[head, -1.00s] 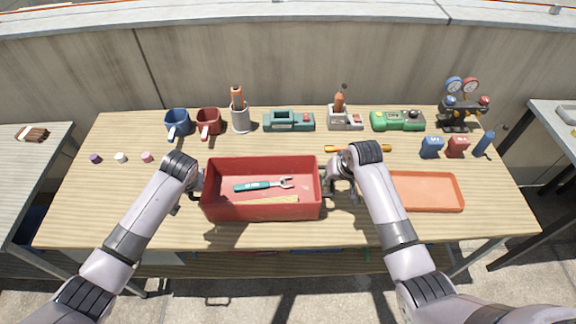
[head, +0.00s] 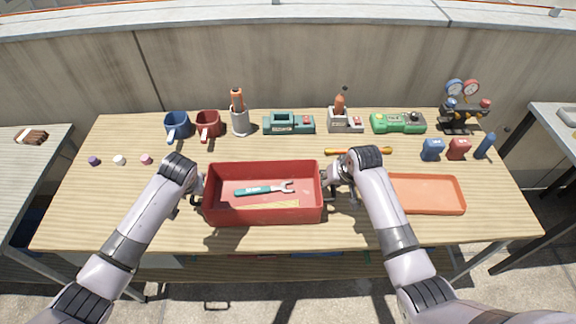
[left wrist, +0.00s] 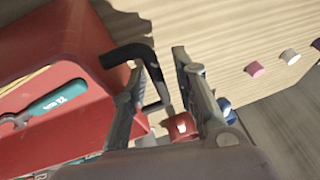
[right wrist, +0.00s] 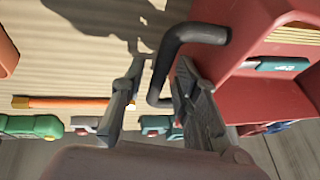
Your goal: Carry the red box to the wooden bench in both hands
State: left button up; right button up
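The red box (head: 213,210) is an open bin standing on the light wood tabletop (head: 90,215), with a teal-handled wrench (head: 264,189) and a flat yellowish piece (head: 272,205) inside. It has dark bar handles at its ends. My left gripper (left wrist: 158,60) has its fingers apart on either side of the left handle (left wrist: 130,53). My right gripper (right wrist: 160,62) has its fingers apart on either side of the right handle (right wrist: 195,34). I see gaps between fingers and handles. I cannot tell which surface is the wooden bench.
An orange tray (head: 430,194) lies right of the box, with a screwdriver (head: 358,151) behind. Mugs (head: 207,125), tools and a gauge set (head: 462,105) line the back edge. Side tables stand left (head: 30,175) and right (head: 555,125). A wall closes the back.

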jog(key=shift+r, duration=0.1)
pick_arm(q)
jog(key=v, duration=1)
jog(key=shift+s+r, duration=0.2)
jog(key=shift+r, duration=0.05)
pick_arm(e)
jog(key=v, duration=1.2)
jog(key=shift+d, duration=0.1)
